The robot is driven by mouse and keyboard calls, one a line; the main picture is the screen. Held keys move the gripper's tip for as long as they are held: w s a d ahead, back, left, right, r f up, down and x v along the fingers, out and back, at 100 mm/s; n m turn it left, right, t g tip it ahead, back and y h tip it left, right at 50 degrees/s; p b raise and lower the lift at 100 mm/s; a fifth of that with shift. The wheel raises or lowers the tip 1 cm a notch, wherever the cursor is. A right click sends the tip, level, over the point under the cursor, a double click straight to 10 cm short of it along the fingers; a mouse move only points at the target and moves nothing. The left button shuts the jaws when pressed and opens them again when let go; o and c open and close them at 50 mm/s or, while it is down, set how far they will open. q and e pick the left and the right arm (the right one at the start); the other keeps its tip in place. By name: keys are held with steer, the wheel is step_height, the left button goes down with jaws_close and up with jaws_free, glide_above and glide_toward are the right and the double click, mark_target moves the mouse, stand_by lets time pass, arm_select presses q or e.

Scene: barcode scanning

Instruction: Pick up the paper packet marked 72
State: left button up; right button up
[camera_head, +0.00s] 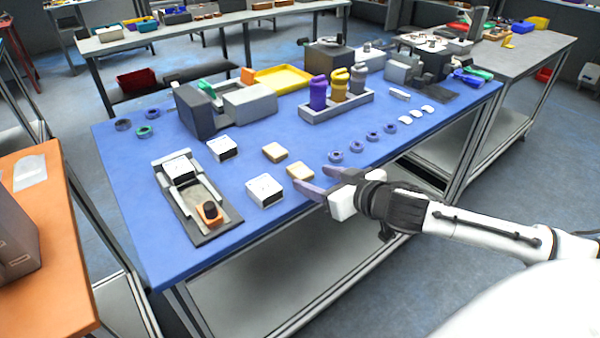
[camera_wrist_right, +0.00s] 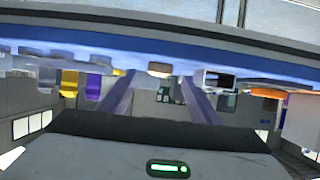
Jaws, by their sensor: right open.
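Two small tan packets lie on the blue table (camera_head: 135,215): a nearer one (camera_head: 300,171) and a farther one (camera_head: 275,152). No number is readable on either, so I cannot tell which is marked 72. My right gripper (camera_head: 311,178) is open and empty at the table's front edge, its fingers pointing toward the nearer tan packet. In the right wrist view a tan packet (camera_wrist_right: 160,69) shows beyond and between the spread fingers (camera_wrist_right: 158,84), apart from them. My left gripper is out of view.
White boxes with dark marks, one in front (camera_head: 265,191) and one behind (camera_head: 222,148), lie left of the packets. A grey fixture with an orange-and-black knob (camera_head: 210,212) stands further left. Dark rings (camera_head: 335,157) and a bottle rack (camera_head: 338,107) lie to the right and behind.

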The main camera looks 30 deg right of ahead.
mark_target(302, 171)
steer(key=shift+w, duration=0.5)
steer(key=shift+p+x, duration=0.4)
steer(key=shift+x, duration=1.85)
steer(key=shift+r, duration=0.1)
